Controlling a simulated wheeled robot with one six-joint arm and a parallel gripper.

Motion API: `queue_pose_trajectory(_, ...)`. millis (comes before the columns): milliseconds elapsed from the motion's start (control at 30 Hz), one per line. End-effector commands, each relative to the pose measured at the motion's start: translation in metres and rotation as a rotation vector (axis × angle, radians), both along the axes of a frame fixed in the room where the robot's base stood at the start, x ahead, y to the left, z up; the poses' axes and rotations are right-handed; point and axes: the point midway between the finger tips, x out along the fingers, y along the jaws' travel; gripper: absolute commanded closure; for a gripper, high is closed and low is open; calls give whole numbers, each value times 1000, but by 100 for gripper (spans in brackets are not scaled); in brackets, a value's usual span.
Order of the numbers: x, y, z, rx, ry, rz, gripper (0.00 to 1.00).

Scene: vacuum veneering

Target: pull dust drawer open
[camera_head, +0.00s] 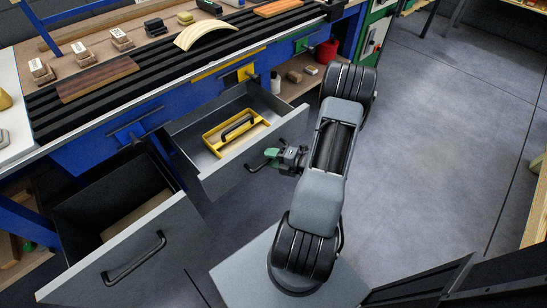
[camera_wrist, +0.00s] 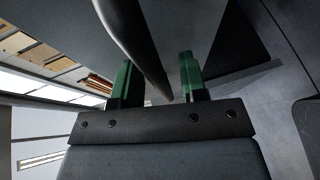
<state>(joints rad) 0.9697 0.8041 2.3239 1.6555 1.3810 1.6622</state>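Two grey-fronted drawers stand pulled out of the blue bench in the head view; I cannot tell which is the dust drawer. The smaller drawer (camera_head: 232,172) holds a yellow tray (camera_head: 213,146) with a black handle. Its dark front handle (camera_head: 256,167) is partly hidden by my gripper. The larger, deeper drawer (camera_head: 172,250) at lower left has a black handle (camera_head: 135,262). My gripper (camera_head: 271,158) is at the smaller drawer's handle. In the wrist view its green fingers (camera_wrist: 158,85) are apart, with the dark handle bar (camera_wrist: 143,40) between them and gaps visible beside it.
The bench top (camera_head: 150,72) carries small blocks, wood pieces and a curved strip. A red bucket (camera_head: 326,51) stands on the shelf at the right. Grey floor (camera_head: 430,150) is clear to the right. A dark panel (camera_head: 490,280) stands at lower right.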

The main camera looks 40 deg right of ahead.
Motion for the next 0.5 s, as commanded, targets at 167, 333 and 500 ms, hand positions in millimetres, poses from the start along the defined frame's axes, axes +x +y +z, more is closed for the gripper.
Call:
queue_pose_trajectory(167,-9,-6,3,-1,0,-3,61)
queue_pose_trajectory(333,-34,-21,10,-1,-1,-6,61)
queue_pose_trajectory(500,-65,-38,16,0,-1,-6,61)
